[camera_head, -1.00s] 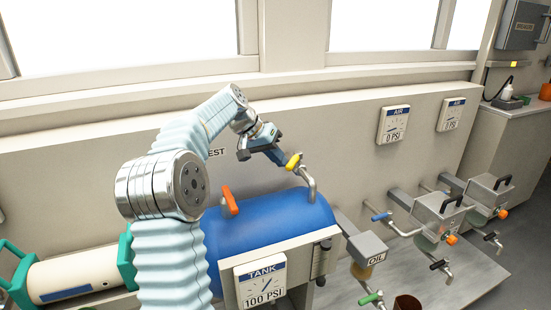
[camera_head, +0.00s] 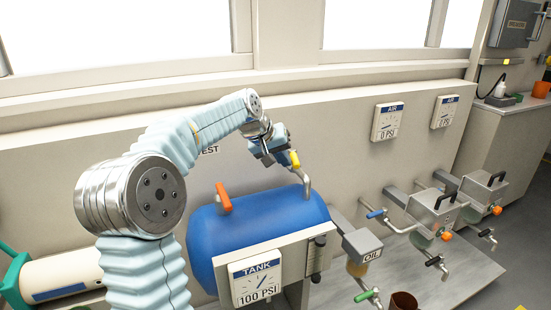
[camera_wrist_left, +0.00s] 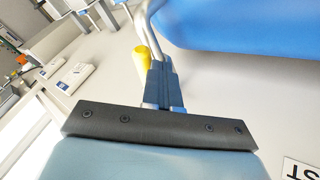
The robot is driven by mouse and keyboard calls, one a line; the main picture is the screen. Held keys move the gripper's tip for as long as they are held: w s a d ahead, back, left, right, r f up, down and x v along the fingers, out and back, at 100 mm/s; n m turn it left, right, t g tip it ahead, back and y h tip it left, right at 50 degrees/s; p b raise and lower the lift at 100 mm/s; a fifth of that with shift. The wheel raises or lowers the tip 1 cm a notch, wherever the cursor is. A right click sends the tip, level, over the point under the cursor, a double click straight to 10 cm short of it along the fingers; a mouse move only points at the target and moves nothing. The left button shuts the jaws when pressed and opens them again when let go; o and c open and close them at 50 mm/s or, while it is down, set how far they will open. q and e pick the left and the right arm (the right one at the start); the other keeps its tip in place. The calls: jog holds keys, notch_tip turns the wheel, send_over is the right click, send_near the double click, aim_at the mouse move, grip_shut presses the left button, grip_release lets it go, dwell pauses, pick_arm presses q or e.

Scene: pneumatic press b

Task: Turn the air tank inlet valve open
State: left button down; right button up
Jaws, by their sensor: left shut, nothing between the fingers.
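The blue air tank (camera_head: 262,222) lies on its side under the wall. A yellow valve handle (camera_head: 294,159) sits on the bent grey pipe (camera_head: 307,184) at the tank's right end. An orange handle (camera_head: 223,197) stands on the tank's left part. My left gripper (camera_head: 285,161) is shut and empty, right beside the yellow handle. In the left wrist view, the closed fingers (camera_wrist_left: 165,80) lie alongside the yellow handle (camera_wrist_left: 141,66), not around it. I cannot tell whether they touch. My right gripper is not in view.
The tank gauge (camera_head: 257,281) reads 100 PSI. An oil box (camera_head: 362,243) stands right of the tank, with a green-handled tap (camera_head: 367,295) below. A blue-handled pipe (camera_head: 377,213) lies farther right. Two wall air gauges hang behind, the nearer air gauge (camera_head: 387,121) reading 0 PSI.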

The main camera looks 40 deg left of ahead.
pick_arm(q)
jog(key=shift+w+d+p, duration=0.2)
jog(key=shift+w+d, duration=0.05)
jog(key=shift+d, duration=0.3)
jog(key=shift+w+d+p, duration=0.15)
jog(key=shift+w+d, duration=0.05)
jog(key=shift+d, duration=0.35)
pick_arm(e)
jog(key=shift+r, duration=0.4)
pick_arm(q)
jog(key=shift+d, duration=0.15)
jog(key=shift+w, duration=0.1)
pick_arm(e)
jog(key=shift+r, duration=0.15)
